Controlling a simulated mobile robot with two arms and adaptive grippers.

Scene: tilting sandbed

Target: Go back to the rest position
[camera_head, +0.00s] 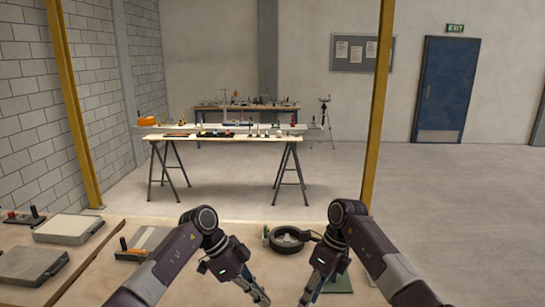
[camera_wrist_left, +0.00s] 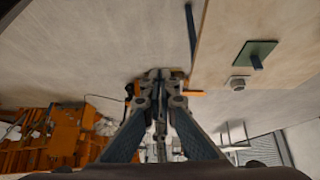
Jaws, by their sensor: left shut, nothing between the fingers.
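My left gripper (camera_head: 258,293) hangs low over the near workbench in the head view, its fingers pointing down and right. In the left wrist view its fingertips (camera_wrist_left: 160,76) meet, with nothing held between them. My right gripper (camera_head: 308,296) hangs a short way to the right, fingers pointing down and left. Its fingertips are small and dark, so I cannot tell whether it is open or shut.
The near workbench (camera_head: 105,270) carries grey slabs (camera_head: 68,229) at the left. A dark round bowl (camera_head: 287,239) stands beyond the grippers, and a green plate (camera_head: 338,284) lies by the right one. A trestle table (camera_head: 225,141) and a blue door (camera_head: 446,88) are farther back.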

